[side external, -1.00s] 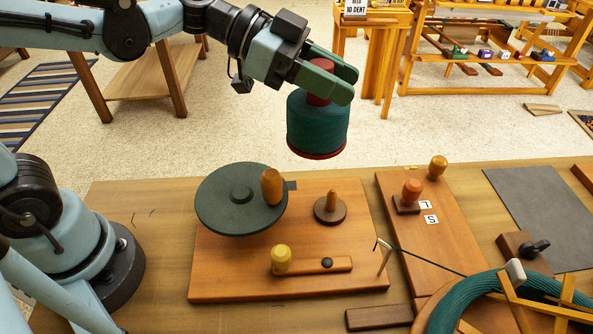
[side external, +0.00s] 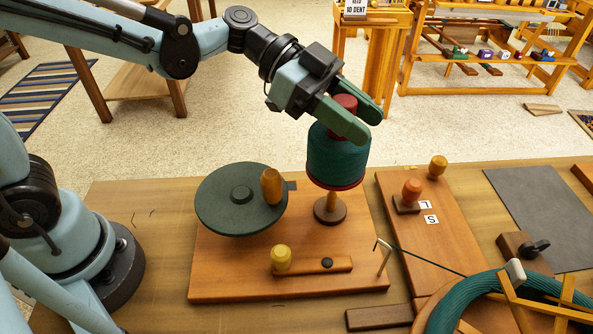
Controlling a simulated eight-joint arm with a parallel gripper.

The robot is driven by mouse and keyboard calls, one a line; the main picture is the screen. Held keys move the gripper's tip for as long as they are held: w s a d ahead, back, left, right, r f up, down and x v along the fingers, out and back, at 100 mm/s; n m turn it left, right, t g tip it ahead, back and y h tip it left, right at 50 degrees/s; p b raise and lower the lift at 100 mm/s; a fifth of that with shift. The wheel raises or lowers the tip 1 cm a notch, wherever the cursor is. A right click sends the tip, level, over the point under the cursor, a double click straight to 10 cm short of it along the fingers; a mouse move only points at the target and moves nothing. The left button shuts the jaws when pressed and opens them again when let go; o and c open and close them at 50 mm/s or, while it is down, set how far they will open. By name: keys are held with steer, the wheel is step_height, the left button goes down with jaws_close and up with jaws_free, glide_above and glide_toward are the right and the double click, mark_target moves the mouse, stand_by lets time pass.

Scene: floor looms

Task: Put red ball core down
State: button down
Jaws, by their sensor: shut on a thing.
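My gripper (side external: 352,121) is shut on the red ball core (side external: 345,103), gripping the red top that sticks up from a wound bundle of dark green yarn (side external: 337,156). A red flange shows at the bundle's lower edge. The bundle is upright over the wooden peg with a round base (side external: 330,211) on the board. The lower peg and base show beneath it. The peg's tip is hidden, and I cannot tell whether it is inside the core.
A dark green disc with a wooden knob (side external: 271,186) lies left of the peg on the wooden board (side external: 225,270). A yellow-knobbed lever (side external: 281,259) is in front. To the right are a panel with knobs (side external: 412,192) and a green yarn wheel (side external: 465,305).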

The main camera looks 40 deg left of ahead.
mark_target(347, 171)
steer(key=shift+f, duration=4.8)
steer(key=c, duration=0.7)
jaws_free()
steer(key=shift+f, duration=0.15)
steer(key=s+a+r+n+t+y, duration=0.1)
steer(key=a+n+y, duration=0.3)
steer(key=a, duration=0.4)
steer(key=s+a+r+n+t+y, duration=0.1)
steer(key=s+a+n+t+y, duration=0.1)
steer(key=a+n+y, duration=0.3)
steer(key=s+a+r+n+t+y, duration=0.1)
steer(key=s+a+n+t+y, duration=0.1)
steer(key=a+n, duration=0.5)
steer(key=shift+s+a+y, duration=0.25)
steer(key=shift+a+y, duration=0.35)
steer(key=shift+a, duration=0.35)
steer(key=shift+s+a+y, duration=0.2)
steer(key=shift+a+y, duration=0.4)
steer(key=shift+a, duration=0.35)
